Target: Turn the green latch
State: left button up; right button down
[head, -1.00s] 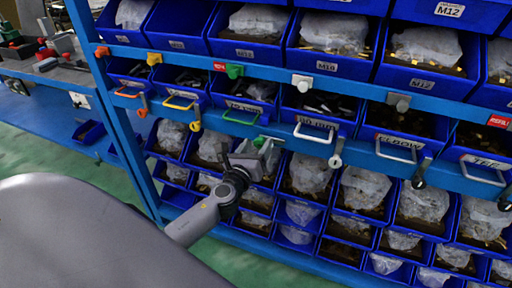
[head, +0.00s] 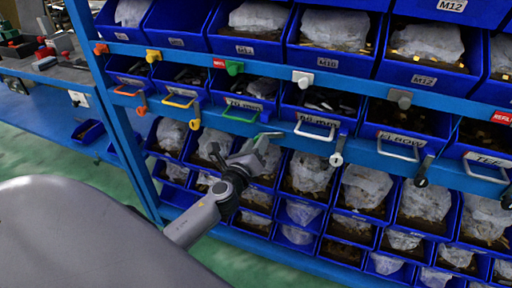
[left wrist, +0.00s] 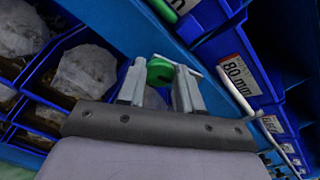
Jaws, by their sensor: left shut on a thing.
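The green latch (head: 268,135) is on the blue rail below the drawer with the green handle (head: 240,116). Its visible part lies nearly level, pointing right. My left gripper (head: 262,147) is at the latch and shut on it, hiding part of it in the head view. In the left wrist view, the latch's round green part (left wrist: 159,71) shows between the two fingers of the left gripper (left wrist: 158,84). My right gripper is not in view.
Neighbouring latches hang down: orange (head: 142,104), yellow (head: 195,119), white (head: 338,152) and black (head: 422,174). Drawer handles stick out from the shelf close above the gripper. Blue bins (head: 305,212) with bagged parts lie below. Green floor is open at left.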

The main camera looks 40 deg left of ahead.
pick_arm(q)
jog(key=n, duration=0.4)
jog(key=n+b, duration=0.1)
jog(key=n, duration=0.3)
jog(key=n+b, duration=0.1)
jog(key=n, duration=0.3)
jog(key=shift+f+n, duration=0.25)
jog(key=shift+n, duration=0.05)
dwell(0.4)
jog(key=o, duration=1)
jog(key=shift+o, duration=0.2)
jog(key=v, duration=0.7)
